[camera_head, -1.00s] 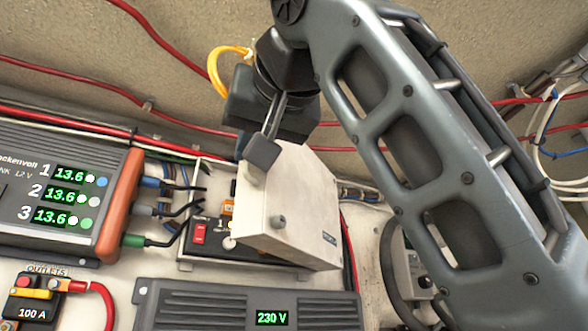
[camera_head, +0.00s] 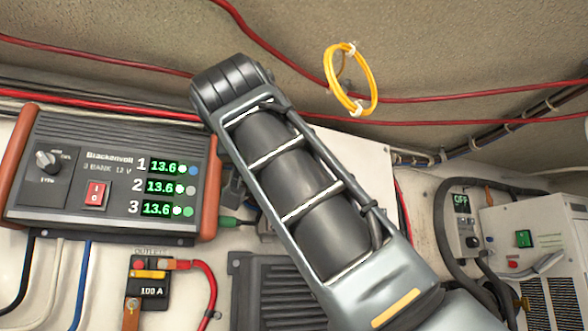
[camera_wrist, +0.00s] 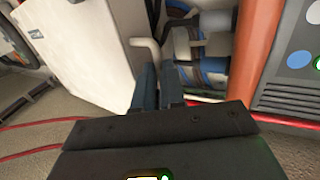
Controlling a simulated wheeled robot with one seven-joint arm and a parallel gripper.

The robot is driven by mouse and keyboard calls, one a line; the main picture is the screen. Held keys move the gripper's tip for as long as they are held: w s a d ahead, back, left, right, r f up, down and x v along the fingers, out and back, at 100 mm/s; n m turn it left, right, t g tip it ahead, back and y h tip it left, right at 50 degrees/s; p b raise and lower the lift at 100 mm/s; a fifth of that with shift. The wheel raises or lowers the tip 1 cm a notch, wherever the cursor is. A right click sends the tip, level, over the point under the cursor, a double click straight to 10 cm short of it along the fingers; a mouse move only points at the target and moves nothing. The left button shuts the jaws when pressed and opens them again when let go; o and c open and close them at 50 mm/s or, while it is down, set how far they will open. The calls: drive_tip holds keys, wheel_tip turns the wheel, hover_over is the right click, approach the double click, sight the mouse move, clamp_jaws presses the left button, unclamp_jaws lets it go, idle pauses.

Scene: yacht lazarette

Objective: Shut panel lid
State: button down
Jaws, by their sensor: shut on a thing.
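The white panel lid (camera_head: 362,149) shows in the head view behind my arm, only its upper right part clear. In the wrist view its broad pale face (camera_wrist: 85,50) fills the upper left, with a small dark label. A pale bent piece stands just beyond the fingertips. In the head view my arm hides the gripper and most of the panel box, so I cannot tell how far open the lid stands.
A battery charger (camera_head: 105,165) with green readouts is at left in the head view. Below it are a 100 A outlet block (camera_head: 148,285) and a dark finned unit (camera_head: 278,290). A yellow cable loop (camera_head: 350,80) hangs above. A white box (camera_head: 540,250) stands at right.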

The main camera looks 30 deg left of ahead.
drive_tip(key=shift+s+a, duration=0.3)
drive_tip(key=c, duration=1.4)
unclamp_jaws()
drive_tip(key=shift+o, duration=0.8)
drive_tip(key=shift+w+d, duration=0.1)
drive_tip(key=shift+d, duration=0.1)
